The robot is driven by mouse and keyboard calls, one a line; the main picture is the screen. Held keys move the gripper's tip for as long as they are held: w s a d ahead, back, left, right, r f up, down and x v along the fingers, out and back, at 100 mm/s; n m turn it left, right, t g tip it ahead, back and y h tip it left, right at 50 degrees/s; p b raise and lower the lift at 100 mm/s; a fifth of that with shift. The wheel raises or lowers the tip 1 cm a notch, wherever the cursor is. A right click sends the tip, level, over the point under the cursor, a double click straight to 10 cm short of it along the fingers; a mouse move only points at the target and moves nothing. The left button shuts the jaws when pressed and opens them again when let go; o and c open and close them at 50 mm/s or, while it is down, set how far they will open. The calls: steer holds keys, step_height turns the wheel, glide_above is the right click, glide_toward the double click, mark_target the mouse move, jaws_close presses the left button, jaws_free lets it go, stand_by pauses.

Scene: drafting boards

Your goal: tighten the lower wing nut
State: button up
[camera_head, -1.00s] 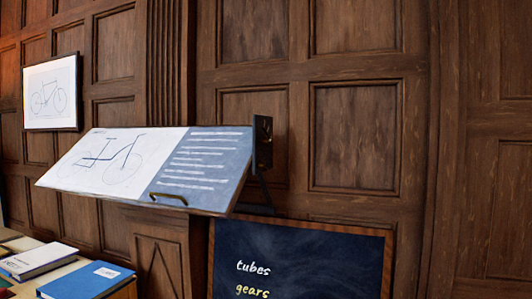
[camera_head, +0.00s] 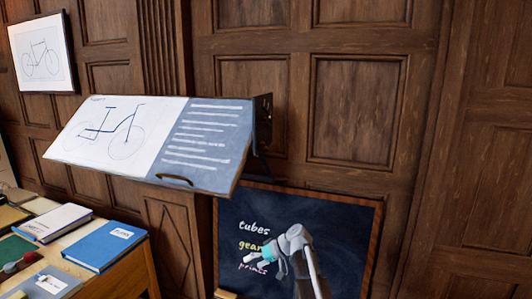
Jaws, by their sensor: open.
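A tilted drafting board (camera_head: 205,140) is fixed to the wall, with a bicycle drawing on its left part and a blue-grey panel of white lines on its right. A dark bracket (camera_head: 263,120) stands at its right end. Small details on the bracket are too dark to make out, and I cannot pick out a wing nut on it. My gripper (camera_head: 272,264) is at the end of my pale arm, low in the picture, below and apart from the board and bracket. It is open; its fingers are small and hard to see against the blackboard.
A wood-framed blackboard (camera_head: 330,215) with chalk words stands behind my arm. At lower left a table carries a blue book (camera_head: 105,246), a white-covered book (camera_head: 55,222) and other items. A framed bicycle print (camera_head: 42,55) hangs at upper left. The panelled wall at right is clear.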

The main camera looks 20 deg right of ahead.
steer(key=w+d+r+t+y+p, duration=0.1)
steer(key=w+d+r+p, duration=0.1)
steer(key=d+r+p, duration=0.4)
steer(key=w+d+r+t+p, duration=0.1)
steer(key=r+t+p, duration=0.15)
steer(key=r, duration=0.55)
steer(key=w+d+r+t+y+p, duration=0.1)
steer(key=w+d+r+p, duration=0.1)
steer(key=d+r+p, duration=0.4)
steer(key=t+y+p, duration=0.1)
steer(key=t+p, duration=0.2)
steer(key=p, duration=0.6)
glide_toward(266, 146)
steer(key=s+d, duration=0.2)
steer(key=d, duration=0.1)
steer(key=shift+d+f, duration=0.1)
steer(key=shift+f, duration=0.2)
steer(key=shift+w, duration=0.1)
steer(key=x, duration=1.4)
steer(key=shift+r, duration=0.15)
steer(key=c, duration=1)
